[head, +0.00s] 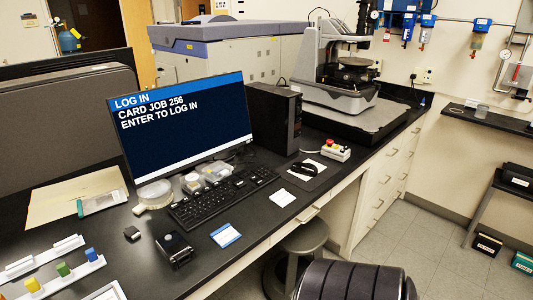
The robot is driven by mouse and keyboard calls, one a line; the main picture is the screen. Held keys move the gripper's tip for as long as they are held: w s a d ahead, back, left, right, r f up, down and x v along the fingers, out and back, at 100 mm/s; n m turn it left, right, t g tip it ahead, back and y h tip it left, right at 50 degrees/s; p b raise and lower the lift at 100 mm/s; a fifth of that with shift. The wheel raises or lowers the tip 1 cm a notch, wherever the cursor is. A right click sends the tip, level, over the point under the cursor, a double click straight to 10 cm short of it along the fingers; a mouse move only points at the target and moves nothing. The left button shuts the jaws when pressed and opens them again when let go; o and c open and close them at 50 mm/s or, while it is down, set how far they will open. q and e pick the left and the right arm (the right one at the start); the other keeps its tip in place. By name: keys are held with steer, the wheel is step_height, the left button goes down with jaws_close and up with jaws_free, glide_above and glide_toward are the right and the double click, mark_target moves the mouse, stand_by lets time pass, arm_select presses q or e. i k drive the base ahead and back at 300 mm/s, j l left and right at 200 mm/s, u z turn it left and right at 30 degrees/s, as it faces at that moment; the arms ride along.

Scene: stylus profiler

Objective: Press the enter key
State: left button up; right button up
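A black keyboard (222,196) lies on the dark bench in front of the monitor, angled up to the right. Its single keys are too small to read, so I cannot tell the enter key apart. The monitor (182,135) shows "LOG IN", "CARD JOB 256" and "ENTER TO LOG IN" on a dark blue screen. Neither of my grippers is in view. Nothing is seen touching the keyboard.
A blue-and-white card (226,235) and a black device (174,249) lie in front of the keyboard. Clear containers (192,182) sit behind it. A mouse (304,169) is to the right. A black ribbed chair back (355,280) and a stool (305,236) stand before the bench.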

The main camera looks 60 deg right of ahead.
mark_target(241, 183)
steer(key=z, duration=1.8)
